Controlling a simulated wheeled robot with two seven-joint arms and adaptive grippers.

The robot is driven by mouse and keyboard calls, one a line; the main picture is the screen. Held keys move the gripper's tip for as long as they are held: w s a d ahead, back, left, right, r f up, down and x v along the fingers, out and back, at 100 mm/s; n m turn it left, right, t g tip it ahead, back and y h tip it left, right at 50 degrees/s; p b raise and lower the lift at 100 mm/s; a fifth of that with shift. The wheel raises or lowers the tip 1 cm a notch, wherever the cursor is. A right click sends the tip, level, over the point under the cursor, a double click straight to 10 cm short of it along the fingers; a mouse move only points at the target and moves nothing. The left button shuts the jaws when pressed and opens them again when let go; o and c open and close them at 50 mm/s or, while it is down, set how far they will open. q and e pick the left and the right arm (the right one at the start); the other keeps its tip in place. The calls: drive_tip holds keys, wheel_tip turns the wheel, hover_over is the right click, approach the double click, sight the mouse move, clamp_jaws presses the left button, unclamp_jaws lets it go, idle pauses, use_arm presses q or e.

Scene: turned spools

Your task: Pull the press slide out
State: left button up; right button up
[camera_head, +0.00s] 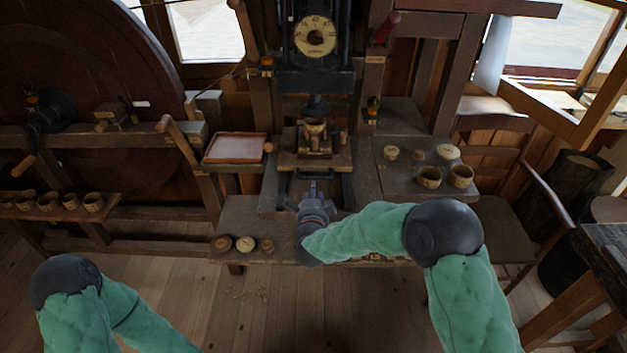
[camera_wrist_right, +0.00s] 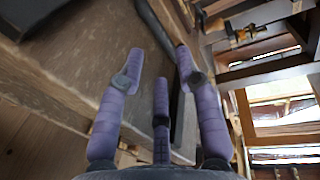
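The press stands at the back centre with a round dial (camera_head: 315,36) on its upper part. Under its ram, the press slide (camera_head: 288,161) looks like a flat wooden plate bearing a small brass-and-wood block (camera_head: 315,136). Dark rails (camera_head: 347,190) come forward below it. My right gripper (camera_head: 313,190) is in front of and below the slide, pointing at the press. In the right wrist view its purple fingers (camera_wrist_right: 160,65) are spread and empty, with a dark bar (camera_wrist_right: 178,115) behind them; contact cannot be told. My left arm shows at lower left, its gripper out of frame.
A shallow tray (camera_head: 236,148) lies left of the press. Several small cups, including one (camera_head: 461,176), stand on the right side of the bench. Small round pieces (camera_head: 245,244) sit on the front ledge. A large wooden wheel (camera_head: 90,80) fills the left. The front floor is mostly clear.

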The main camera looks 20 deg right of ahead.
drive_tip(key=b+x, duration=0.1)
drive_tip(key=x, duration=0.7)
drive_tip(key=shift+w+d+f+b, duration=0.1)
drive_tip(key=shift+w+f+b, duration=0.1)
drive_tip(key=shift+b, duration=0.1)
clamp_jaws()
